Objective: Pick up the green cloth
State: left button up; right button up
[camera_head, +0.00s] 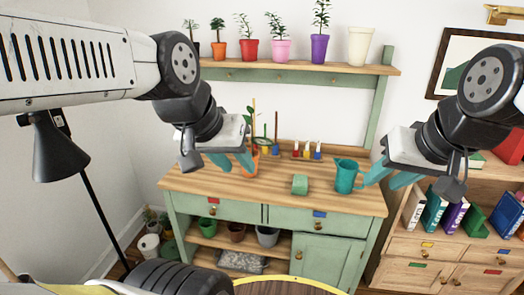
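A small green folded block (300,185), which looks like the green cloth, lies on the wooden top of the green workbench (270,194), near the middle. My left gripper (238,167) is to the left of it and appears higher in the picture, with its two teal fingers apart and nothing between them. My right gripper (379,183) is to the right of it, beyond a teal pitcher (346,176). Its teal fingers are apart and one overlaps the pitcher's right side in the picture; I cannot tell whether they touch.
An orange pot (250,166) with a plant stands behind my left gripper. A wooden rack (301,156) with small bottles is at the back of the bench. Potted plants line the shelf (290,67) above. A bookcase (447,250) stands at right. The bench top around the cloth is clear.

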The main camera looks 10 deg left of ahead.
aim_at(300, 188)
jog(key=i+j, duration=0.5)
jog(key=j, duration=0.15)
jog(key=i+j, duration=0.5)
jog(key=j, duration=0.1)
